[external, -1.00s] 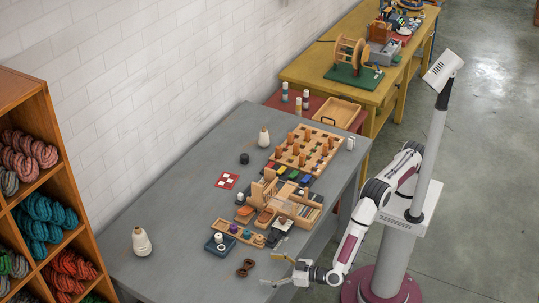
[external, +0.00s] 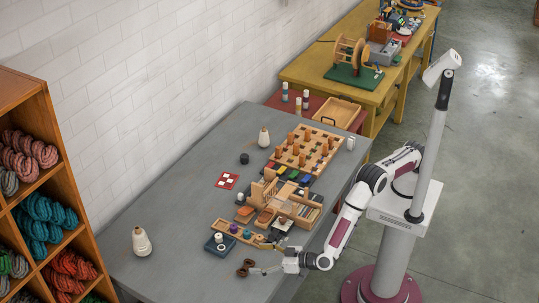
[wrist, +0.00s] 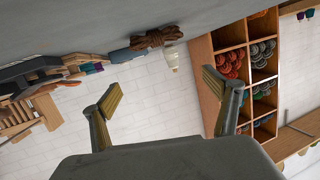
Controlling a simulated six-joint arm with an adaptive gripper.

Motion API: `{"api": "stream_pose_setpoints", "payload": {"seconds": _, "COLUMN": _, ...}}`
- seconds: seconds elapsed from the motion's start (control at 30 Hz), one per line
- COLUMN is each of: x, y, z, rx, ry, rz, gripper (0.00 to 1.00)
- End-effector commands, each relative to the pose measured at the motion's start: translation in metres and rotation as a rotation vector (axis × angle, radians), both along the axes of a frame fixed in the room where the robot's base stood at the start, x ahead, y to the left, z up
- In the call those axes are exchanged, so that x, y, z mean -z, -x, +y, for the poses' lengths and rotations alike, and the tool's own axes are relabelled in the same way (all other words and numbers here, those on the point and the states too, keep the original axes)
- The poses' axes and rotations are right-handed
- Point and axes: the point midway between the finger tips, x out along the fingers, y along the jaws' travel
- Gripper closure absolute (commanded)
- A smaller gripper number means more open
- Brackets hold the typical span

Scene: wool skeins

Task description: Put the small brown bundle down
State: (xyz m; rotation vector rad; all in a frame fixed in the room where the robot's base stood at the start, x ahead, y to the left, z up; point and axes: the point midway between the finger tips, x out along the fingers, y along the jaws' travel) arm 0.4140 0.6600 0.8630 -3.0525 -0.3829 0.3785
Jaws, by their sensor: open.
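The small brown bundle (external: 245,267), a dark twisted skein, lies on the grey table (external: 190,283) near its front edge. In the wrist view, which is upside down, the bundle (wrist: 157,37) shows beyond my fingers against the table surface. My gripper (external: 268,259) is low over the table's front edge, just right of the bundle. In the wrist view my gripper (wrist: 160,88) has its fingers wide apart with nothing between them. In the external view the fingers are small, and whether one touches the bundle is not clear.
Wooden boxes (external: 290,207) and a peg board (external: 308,150) stand farther back. A white cone (external: 141,242) stands at left. The table between cone and bundle is clear.

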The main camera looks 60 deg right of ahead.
Motion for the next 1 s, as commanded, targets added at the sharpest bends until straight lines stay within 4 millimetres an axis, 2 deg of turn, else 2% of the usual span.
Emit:
{"api": "stream_pose_setpoints", "payload": {"seconds": 0.03, "x": -0.015, "y": -0.013, "z": -0.002, "rx": -0.005, "ry": -0.018, "rz": 0.010, "gripper": 0.12}}
{"api": "stream_pose_setpoints", "payload": {"seconds": 0.2, "x": -0.057, "y": -0.048, "z": -0.007, "rx": -0.045, "ry": -0.063, "rz": 0.050, "gripper": 0.12}}
{"api": "stream_pose_setpoints", "payload": {"seconds": 0.47, "x": -0.119, "y": -0.092, "z": -0.030, "rx": -0.103, "ry": -0.116, "rz": 0.106, "gripper": 0.12}}
{"api": "stream_pose_setpoints", "payload": {"seconds": 0.7, "x": -0.172, "y": -0.123, "z": -0.065, "rx": -0.151, "ry": -0.150, "rz": 0.153, "gripper": 0.12}}
{"api": "stream_pose_setpoints", "payload": {"seconds": 1.0, "x": -0.231, "y": -0.146, "z": -0.124, "rx": -0.200, "ry": -0.165, "rz": 0.208, "gripper": 0.12}}
